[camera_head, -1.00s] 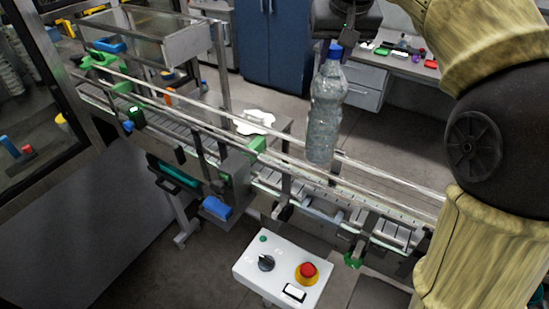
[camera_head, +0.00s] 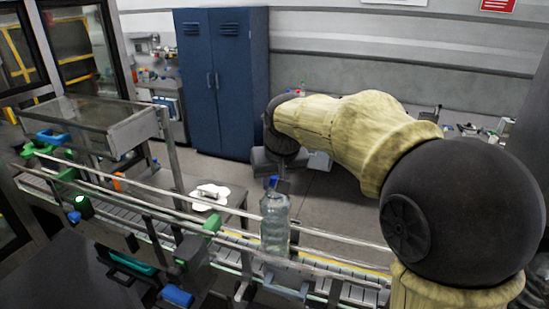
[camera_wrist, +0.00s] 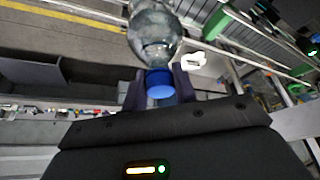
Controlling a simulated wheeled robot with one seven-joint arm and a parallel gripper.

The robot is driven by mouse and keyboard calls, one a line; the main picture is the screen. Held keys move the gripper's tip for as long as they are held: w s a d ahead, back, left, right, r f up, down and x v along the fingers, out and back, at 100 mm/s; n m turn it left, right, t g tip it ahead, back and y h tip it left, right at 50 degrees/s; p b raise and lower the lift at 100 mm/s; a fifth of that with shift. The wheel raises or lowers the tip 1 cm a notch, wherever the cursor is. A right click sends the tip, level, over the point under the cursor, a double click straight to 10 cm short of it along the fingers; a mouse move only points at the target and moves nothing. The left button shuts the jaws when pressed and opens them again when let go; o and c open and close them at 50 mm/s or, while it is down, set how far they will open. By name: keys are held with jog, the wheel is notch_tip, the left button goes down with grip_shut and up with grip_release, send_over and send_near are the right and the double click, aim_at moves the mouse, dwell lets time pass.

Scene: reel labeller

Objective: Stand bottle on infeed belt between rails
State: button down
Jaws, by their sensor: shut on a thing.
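A clear plastic bottle (camera_head: 275,222) with a blue cap stands roughly upright at the infeed belt (camera_head: 325,285) in the head view. Its lower part shows between the near rail and the far rail (camera_head: 340,237); the near rail hides its base, so I cannot tell whether it touches the belt. My gripper (camera_head: 280,184) is shut on the bottle at its blue cap. In the wrist view the cap (camera_wrist: 160,84) sits between the two dark fingers of my gripper (camera_wrist: 160,92), with the bottle body (camera_wrist: 153,35) beyond.
Green clamps (camera_head: 212,224) and a blue knob (camera_head: 177,295) sit along the conveyor to the left. A clear-topped guard (camera_head: 100,122) covers the far left part. A small table with a white item (camera_head: 210,196) stands behind. A blue cabinet (camera_head: 222,80) is at the back.

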aim_at(275, 200)
notch_tip(275, 200, down, 2)
jog(key=shift+w, duration=0.1)
jog(key=shift+f+p, duration=0.55)
jog(key=shift+f, duration=1.5)
jog(key=c, duration=1.1)
grip_release()
jog(key=shift+f, duration=0.1)
